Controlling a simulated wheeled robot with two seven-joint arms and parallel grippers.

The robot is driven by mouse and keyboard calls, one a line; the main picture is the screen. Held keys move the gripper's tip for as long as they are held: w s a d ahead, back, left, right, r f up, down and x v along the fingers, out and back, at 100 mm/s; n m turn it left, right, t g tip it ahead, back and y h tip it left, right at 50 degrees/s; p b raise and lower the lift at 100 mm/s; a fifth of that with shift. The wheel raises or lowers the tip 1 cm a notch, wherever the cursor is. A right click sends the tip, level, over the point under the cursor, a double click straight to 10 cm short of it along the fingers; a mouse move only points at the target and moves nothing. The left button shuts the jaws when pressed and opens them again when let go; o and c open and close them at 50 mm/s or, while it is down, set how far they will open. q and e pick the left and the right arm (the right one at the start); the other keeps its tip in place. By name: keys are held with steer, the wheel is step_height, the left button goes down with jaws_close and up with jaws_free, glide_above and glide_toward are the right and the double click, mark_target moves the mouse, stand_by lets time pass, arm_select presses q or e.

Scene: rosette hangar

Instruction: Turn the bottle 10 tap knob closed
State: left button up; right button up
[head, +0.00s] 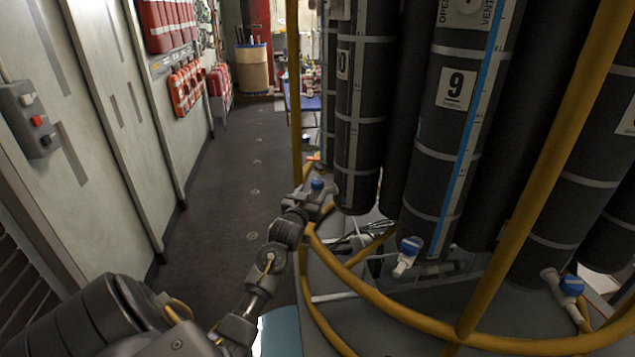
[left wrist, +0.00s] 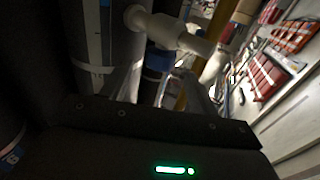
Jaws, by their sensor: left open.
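Bottle 10 (head: 362,110) is a tall dark cylinder with a white "10" label, standing right of my left gripper in the head view. Its blue tap knob (head: 317,184) shows at my left gripper (head: 313,196), low by the yellow rail. In the left wrist view the blue knob (left wrist: 159,60) sits on a white tap pipe (left wrist: 180,36). My left gripper (left wrist: 160,88) is open there, with one finger on each side below the knob. I cannot tell whether the fingers touch it. My right gripper is not in view.
Bottle 9 (head: 455,150) stands to the right, with its own blue-knobbed tap (head: 408,255). Another blue-knobbed tap (head: 571,286) is at far right. A yellow rail (head: 385,303) curves around the bottles. The floor (head: 237,180) on the left is clear.

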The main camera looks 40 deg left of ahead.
mark_target(314, 186)
arm_select(q)
steer(key=shift+p+x, duration=0.5)
steer(key=shift+x, duration=2.65)
steer(key=c, duration=1)
steer(key=shift+o, duration=0.2)
steer(key=shift+s+a+m+t+h+b, duration=0.1)
steer(key=shift+m+t+h+b, duration=0.3)
steer(key=shift+m+h, duration=0.6)
steer(key=m+h, duration=0.1)
steer(key=h, duration=0.1)
steer(key=shift+t+h, duration=0.3)
steer(key=o, duration=1)
steer(key=shift+c, duration=0.2)
